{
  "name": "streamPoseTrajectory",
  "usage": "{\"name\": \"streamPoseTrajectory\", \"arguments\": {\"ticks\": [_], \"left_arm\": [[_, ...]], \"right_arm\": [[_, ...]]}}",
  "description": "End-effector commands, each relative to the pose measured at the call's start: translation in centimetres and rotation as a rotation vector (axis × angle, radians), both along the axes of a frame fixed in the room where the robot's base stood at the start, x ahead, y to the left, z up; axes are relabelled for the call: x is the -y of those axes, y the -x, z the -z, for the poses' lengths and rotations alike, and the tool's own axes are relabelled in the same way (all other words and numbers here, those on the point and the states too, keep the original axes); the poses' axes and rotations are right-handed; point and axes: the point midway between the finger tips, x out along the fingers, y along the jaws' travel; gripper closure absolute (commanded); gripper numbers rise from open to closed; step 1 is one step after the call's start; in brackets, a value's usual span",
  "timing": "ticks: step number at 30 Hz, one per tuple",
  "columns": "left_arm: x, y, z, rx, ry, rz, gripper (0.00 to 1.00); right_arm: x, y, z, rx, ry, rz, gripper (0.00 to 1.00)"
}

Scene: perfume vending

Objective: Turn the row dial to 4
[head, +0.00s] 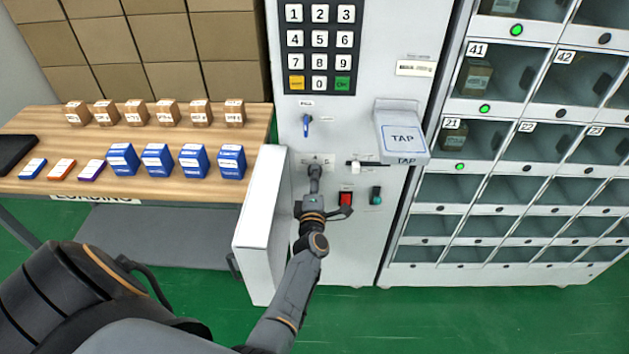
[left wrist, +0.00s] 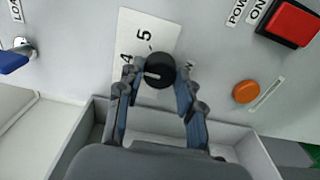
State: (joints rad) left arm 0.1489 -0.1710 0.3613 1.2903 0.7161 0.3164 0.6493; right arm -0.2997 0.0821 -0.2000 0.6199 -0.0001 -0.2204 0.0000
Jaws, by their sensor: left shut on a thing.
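The row dial (left wrist: 160,71) is a round black knob with a white pointer line, on a white plate (left wrist: 140,30) printed with 4 and 5. In the left wrist view the pointer lies toward the picture's left, below the 4. Part of the scale and lettering is hidden behind my fingers. My left gripper (left wrist: 154,82) is shut on the dial, one finger on each side. In the head view my left gripper (head: 315,178) reaches up to the machine's white front panel (head: 350,130) and hides most of the dial. My right gripper does not show.
A red power switch (left wrist: 293,20) and an orange button (left wrist: 245,91) sit right of the dial. A blue-handled key switch (head: 306,122) is above it, with a TAP reader (head: 402,138) upper right. An open white door or bin (head: 262,220) juts out close by on the left.

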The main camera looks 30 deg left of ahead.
Motion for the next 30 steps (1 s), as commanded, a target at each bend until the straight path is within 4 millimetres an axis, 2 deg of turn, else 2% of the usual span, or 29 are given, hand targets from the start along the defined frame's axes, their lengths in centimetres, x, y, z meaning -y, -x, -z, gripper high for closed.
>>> {"name": "streamPoseTrajectory", "arguments": {"ticks": [14,15,18,30], "left_arm": [[-0.01,-0.25,-0.49,0.016,0.010,0.002,0.95],[-0.02,-0.25,-0.50,0.015,0.009,0.001,0.59],[-0.01,-0.23,-0.46,0.015,0.009,0.001,0.40],[-0.02,-0.08,-0.32,-0.012,-0.024,0.000,0.40]], "right_arm": [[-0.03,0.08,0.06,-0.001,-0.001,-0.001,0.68],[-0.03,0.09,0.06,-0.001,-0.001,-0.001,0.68],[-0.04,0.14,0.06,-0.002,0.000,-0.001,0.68],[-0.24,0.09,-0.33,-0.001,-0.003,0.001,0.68]]}}
